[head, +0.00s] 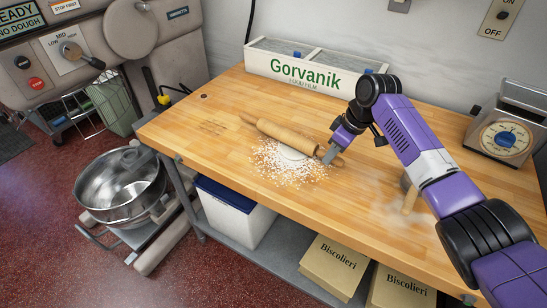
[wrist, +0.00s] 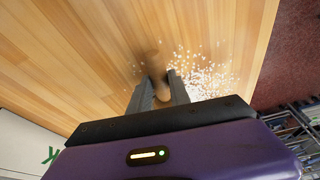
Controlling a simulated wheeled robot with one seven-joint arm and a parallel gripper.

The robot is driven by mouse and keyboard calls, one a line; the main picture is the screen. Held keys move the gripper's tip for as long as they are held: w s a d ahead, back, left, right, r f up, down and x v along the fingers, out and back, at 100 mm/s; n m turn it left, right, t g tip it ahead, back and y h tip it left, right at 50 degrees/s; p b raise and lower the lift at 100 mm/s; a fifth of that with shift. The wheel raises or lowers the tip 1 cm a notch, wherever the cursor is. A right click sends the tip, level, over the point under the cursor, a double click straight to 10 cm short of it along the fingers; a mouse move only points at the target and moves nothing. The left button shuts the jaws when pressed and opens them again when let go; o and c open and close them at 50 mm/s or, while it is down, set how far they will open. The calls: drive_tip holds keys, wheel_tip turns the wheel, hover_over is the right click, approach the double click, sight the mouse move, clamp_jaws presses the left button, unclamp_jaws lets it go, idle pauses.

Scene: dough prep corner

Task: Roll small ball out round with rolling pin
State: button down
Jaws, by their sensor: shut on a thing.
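The wooden rolling pin (head: 285,133) lies at a slant across the middle of the table, along the back edge of a patch of scattered flour. My gripper (head: 332,156) is shut on the pin's right-hand handle. In the wrist view my gripper (wrist: 158,95) has its two grey fingers on either side of the handle, and the pin (wrist: 154,62) runs away from them, darkened. The pale dough (head: 291,154) sits in the flour, just in front of the pin and partly hidden by it. I cannot tell whether the pin touches it.
A Gorvanik film box (head: 312,65) stands at the back of the table (head: 210,125). A scale (head: 505,137) stands at the back right. A wooden-handled tool (head: 409,200) lies to the right beside my arm. The table's left end is mostly clear.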

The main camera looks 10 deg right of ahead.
drive_tip(key=shift+r+p, duration=0.3)
drive_tip(key=shift+r, duration=0.05)
idle(0.3)
drive_tip(key=shift+a, duration=0.1)
drive_tip(key=shift+a+r+p, duration=0.15)
drive_tip(key=shift+p, duration=0.5)
drive_tip(key=a+m+p, duration=0.1)
drive_tip(key=p, duration=0.1)
drive_tip(key=s+m+p, duration=0.1)
drive_tip(key=p, duration=0.1)
drive_tip(key=shift+s+a+r, duration=0.1)
drive_tip(key=shift+s+a, duration=0.15)
drive_tip(key=shift+a, duration=0.1)
drive_tip(key=shift+s+a+m+t+h+p, duration=0.3)
drive_tip(key=shift+m+p, duration=0.3)
drive_tip(key=shift+p, duration=0.25)
drive_tip(key=shift+f, duration=0.3)
